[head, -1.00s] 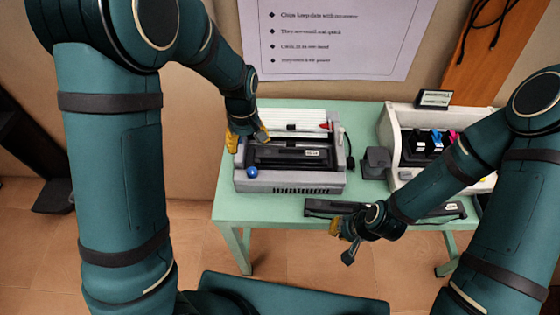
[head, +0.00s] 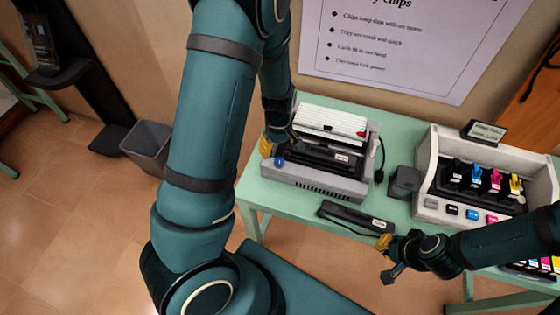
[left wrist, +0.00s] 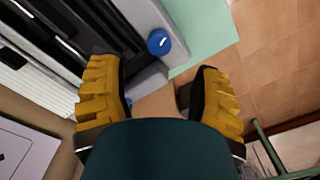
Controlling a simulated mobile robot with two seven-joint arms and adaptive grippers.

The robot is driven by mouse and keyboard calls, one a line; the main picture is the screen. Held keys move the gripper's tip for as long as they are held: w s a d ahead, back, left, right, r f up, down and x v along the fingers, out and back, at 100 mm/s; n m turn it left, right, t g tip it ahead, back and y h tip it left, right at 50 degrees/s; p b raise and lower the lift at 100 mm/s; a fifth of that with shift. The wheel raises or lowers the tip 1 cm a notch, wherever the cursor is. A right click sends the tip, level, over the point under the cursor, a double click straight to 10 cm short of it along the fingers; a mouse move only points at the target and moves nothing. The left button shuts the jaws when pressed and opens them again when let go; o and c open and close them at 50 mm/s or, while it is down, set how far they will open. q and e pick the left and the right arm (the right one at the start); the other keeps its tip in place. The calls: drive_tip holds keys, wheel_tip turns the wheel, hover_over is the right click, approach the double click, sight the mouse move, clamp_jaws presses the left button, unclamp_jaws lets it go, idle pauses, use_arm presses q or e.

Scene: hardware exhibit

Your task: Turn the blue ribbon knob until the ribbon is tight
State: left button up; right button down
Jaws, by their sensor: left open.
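The blue ribbon knob (head: 279,161) is a small round knob at the front left corner of the grey printer (head: 318,182). It also shows in the left wrist view (left wrist: 160,41) with a white mark on its face. My left gripper (head: 270,147) is at the printer's left side, close to the knob. In the left wrist view its yellow-padded fingers (left wrist: 158,72) are apart, with nothing between them; the knob lies beyond the fingertips, in line with the gap. The ribbon itself cannot be made out. My right gripper (head: 389,257) hangs before the table's front edge, away from the knob.
The printer stands on a pale green table (head: 262,190). A dark cartridge bar (head: 352,217) lies at the front edge. A small dark box (head: 404,181) and a white inkjet unit with coloured cartridges (head: 430,170) stand to the right. A grey bin (head: 150,143) is on the floor.

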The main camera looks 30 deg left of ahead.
sight(279, 160)
use_arm(q)
wheel_tip(279, 160, down, 7)
drive_tip(key=shift+f+b, duration=0.2)
drive_tip(key=shift+b, duration=0.2)
clamp_jaws()
